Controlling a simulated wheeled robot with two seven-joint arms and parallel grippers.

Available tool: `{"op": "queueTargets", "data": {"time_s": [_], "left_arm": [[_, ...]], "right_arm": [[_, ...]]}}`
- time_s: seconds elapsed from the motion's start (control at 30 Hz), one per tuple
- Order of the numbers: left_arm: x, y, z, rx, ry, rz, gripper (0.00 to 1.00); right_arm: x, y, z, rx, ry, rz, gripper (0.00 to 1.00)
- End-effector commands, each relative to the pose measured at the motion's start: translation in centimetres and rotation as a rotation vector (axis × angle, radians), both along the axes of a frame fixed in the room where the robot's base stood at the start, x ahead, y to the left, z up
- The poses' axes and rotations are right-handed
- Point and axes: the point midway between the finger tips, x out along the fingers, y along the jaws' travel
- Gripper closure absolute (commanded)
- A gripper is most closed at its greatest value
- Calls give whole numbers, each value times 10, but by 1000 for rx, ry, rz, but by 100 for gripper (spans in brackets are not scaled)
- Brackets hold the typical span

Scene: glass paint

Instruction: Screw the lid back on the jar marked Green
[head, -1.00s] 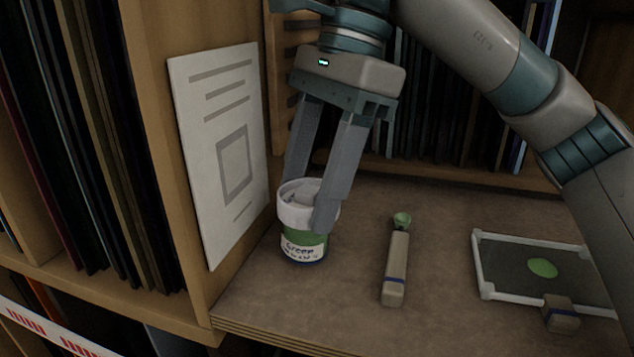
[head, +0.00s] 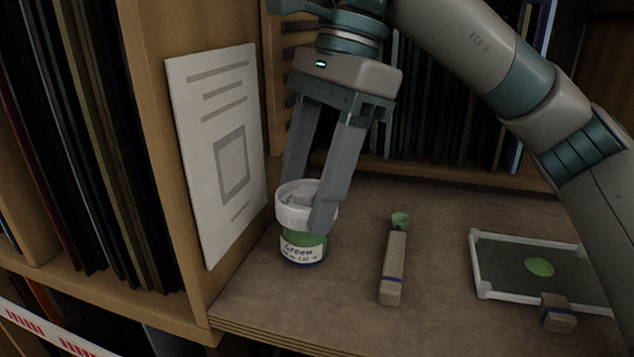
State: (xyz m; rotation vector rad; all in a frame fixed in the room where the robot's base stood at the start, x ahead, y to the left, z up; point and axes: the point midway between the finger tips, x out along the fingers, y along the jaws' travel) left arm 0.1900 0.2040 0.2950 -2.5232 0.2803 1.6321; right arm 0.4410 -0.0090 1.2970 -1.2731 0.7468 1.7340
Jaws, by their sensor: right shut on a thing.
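The jar marked Green (head: 302,248) stands upright on the wooden shelf, with a white label and green contents showing through its side. The white lid (head: 291,213) sits at the top of the jar; whether it is fully threaded cannot be told. My right gripper (head: 306,205) comes down from above and is shut on the lid, one finger in front on the right and one behind it. My left gripper is not in view.
A scoop with a green tip (head: 393,268) lies right of the jar. Further right is a white-framed dark panel (head: 483,263) with a green spot (head: 539,267) and a small block (head: 557,313). A printed sheet (head: 215,150) leans on the wooden upright at left. The shelf's front edge is close.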

Motion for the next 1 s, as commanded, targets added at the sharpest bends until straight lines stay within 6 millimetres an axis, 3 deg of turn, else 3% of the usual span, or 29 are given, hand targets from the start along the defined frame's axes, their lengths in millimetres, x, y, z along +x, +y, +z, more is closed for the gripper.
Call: {"op": "queueTargets", "data": {"time_s": [0.03, 1.0], "left_arm": [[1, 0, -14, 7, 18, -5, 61], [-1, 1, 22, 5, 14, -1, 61]], "right_arm": [[0, 0, -9, 0, 0, 0, 87], [0, 0, 41, 0, 0, 0, 87]]}}
